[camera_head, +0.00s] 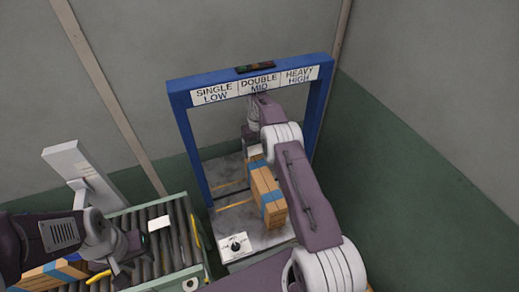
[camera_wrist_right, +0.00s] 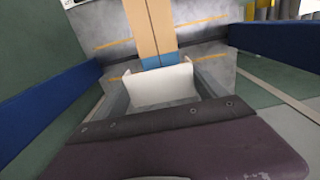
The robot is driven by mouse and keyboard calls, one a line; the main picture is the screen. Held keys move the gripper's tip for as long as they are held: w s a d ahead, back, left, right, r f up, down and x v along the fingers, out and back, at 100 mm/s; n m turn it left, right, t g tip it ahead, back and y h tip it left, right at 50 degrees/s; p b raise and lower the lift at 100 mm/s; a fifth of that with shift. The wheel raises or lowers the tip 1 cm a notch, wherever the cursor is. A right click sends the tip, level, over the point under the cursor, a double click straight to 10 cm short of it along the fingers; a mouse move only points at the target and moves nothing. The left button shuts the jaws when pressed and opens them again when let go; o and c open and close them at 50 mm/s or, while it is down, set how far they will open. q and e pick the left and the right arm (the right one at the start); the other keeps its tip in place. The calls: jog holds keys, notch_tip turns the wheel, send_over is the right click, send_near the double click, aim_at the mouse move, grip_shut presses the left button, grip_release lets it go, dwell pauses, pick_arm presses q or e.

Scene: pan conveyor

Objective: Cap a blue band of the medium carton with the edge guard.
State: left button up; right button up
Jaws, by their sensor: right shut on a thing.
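The carton (camera_head: 264,190), brown with blue bands, lies on the grey platform under the blue arch; it also shows in the right wrist view (camera_wrist_right: 150,25). My right gripper (camera_head: 251,139) is at its far end, shut on the white edge guard (camera_wrist_right: 160,86). In the right wrist view the guard is right against or just in front of a blue band (camera_wrist_right: 158,62); I cannot tell if they touch. The guard is small and partly hidden in the head view. My left gripper (camera_head: 128,268) is over the roller conveyor; its jaw opening is unclear.
The blue arch (camera_head: 188,150), with signs on its top beam, surrounds my right arm. A control panel with a black knob (camera_head: 235,244) is at the platform's front. The roller conveyor (camera_head: 178,232) is at left, with another blue-banded carton (camera_head: 38,276) near my left arm.

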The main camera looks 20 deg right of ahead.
aim_at(257, 164)
jog(key=shift+a+f+b, duration=0.15)
jog(key=shift+f+b, duration=0.4)
jog(key=shift+f, duration=0.1)
jog(key=shift+f+b, duration=1.3)
jog(key=shift+f, duration=0.9)
jog(key=shift+b, duration=0.3)
jog(key=shift+f+b, duration=1.6)
jog(key=shift+f, duration=0.5)
jog(key=o, duration=1.4)
jog(key=shift+c, duration=0.2)
jog(key=shift+r, duration=0.1)
